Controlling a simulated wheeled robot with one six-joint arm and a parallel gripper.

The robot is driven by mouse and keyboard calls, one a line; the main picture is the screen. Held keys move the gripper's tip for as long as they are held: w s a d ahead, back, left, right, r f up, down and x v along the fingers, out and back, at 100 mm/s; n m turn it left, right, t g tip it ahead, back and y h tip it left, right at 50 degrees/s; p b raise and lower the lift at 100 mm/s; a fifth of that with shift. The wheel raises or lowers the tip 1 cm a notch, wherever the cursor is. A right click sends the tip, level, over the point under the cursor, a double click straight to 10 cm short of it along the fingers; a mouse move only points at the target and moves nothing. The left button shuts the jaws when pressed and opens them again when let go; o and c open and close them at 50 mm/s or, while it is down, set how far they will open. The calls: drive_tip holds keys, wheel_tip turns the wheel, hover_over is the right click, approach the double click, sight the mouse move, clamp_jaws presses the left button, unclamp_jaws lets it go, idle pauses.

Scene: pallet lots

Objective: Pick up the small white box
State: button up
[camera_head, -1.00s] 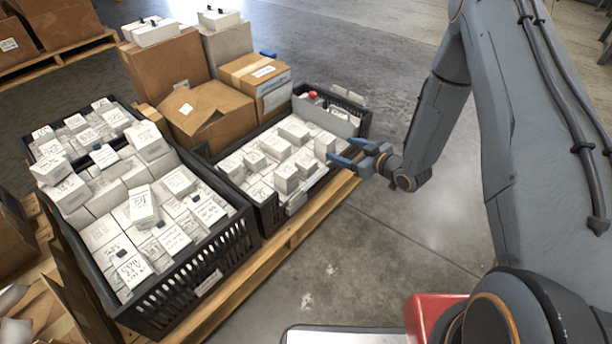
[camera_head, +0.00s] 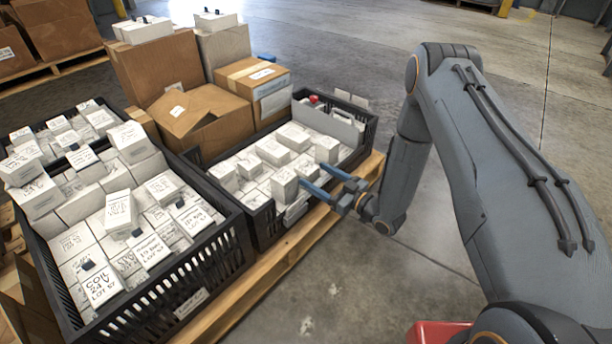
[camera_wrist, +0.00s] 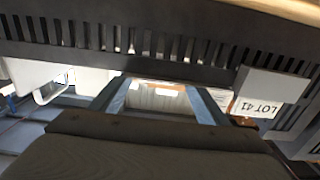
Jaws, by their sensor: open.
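Many small white boxes fill the right black crate (camera_head: 262,224); I cannot tell which single one the task means. One white box (camera_head: 284,185) stands near the crate's near side, beside the tip of one blue finger. Another white box (camera_head: 327,150) stands near the other fingertip. My gripper (camera_head: 312,174) is open, with its fingers reaching over the crate's right side. In the wrist view my gripper (camera_wrist: 160,95) has its two fingers apart, with a pale box face (camera_wrist: 155,98) seen between them. Whether they touch it is unclear.
A larger black crate (camera_head: 215,265) full of white boxes stands at left on the same wooden pallet (camera_head: 285,250). Brown cartons (camera_head: 205,115) stand behind. In the wrist view the slatted crate wall (camera_wrist: 150,40) crosses above the fingers.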

sight(300, 164)
drive_tip(key=shift+w+b+x, duration=0.2)
drive_tip(key=shift+b+x, duration=1.4)
drive_tip(key=shift+x, duration=0.7)
drive_tip(key=shift+w+a, duration=0.2)
drive_tip(key=shift+w, duration=0.1)
drive_tip(key=shift+c, duration=0.2)
